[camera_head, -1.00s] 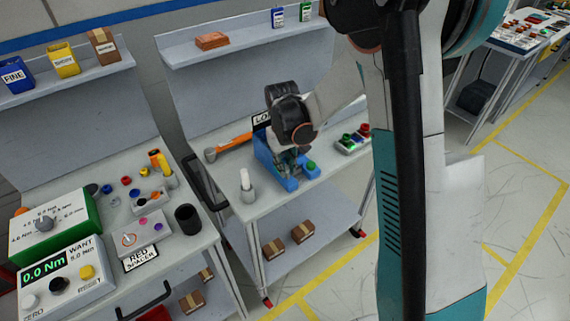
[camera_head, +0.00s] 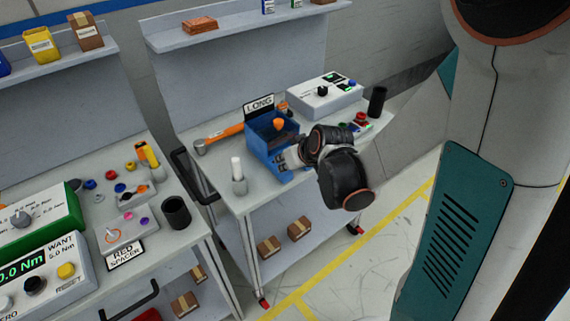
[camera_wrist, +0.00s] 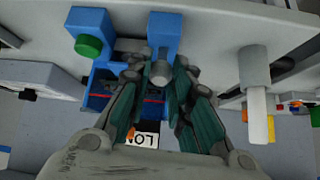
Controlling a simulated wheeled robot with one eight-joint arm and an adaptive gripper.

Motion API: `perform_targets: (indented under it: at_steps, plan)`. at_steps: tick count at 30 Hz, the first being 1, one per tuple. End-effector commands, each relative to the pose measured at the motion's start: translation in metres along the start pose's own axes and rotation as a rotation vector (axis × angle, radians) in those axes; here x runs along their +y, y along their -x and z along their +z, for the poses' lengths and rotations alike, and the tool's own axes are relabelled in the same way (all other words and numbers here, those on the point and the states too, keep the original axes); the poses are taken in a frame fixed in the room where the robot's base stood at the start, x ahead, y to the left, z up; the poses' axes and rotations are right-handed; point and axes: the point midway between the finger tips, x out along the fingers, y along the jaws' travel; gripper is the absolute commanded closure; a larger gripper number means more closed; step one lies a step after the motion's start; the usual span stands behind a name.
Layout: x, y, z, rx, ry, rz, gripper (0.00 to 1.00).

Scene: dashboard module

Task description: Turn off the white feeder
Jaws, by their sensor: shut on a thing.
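A white box (camera_head: 312,101), likely the white feeder, stands at the back right of the middle bench in the head view. It has a black knob (camera_head: 322,90) and small green-lit parts on top. My gripper (camera_head: 288,160) is at the front of the blue bin (camera_head: 258,128), apart from the white box. In the wrist view, my fingers (camera_wrist: 158,75) close around a small grey rounded piece (camera_wrist: 161,72) at the blue bin's post (camera_wrist: 165,38). A green button (camera_wrist: 88,46) sits on the other blue post. Fingers partly hide the grip.
A white stick in a grey holder (camera_head: 238,178) stands left of the blue bin. An orange-handled hammer (camera_head: 220,136) lies behind it. A button box (camera_head: 358,125) and black cup (camera_head: 376,100) are at the right. Another cluttered bench is left.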

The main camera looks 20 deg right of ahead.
Motion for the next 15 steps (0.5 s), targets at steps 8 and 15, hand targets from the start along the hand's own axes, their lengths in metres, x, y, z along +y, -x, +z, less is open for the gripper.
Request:
perform_targets:
  at_steps: [8,15]
  plan:
    - [0.0006,0.0002,0.0044,0.058,-0.004,-0.009,1.0]
    - [0.0005,0.0009,0.0041,0.064,-0.003,-0.01,1.0]
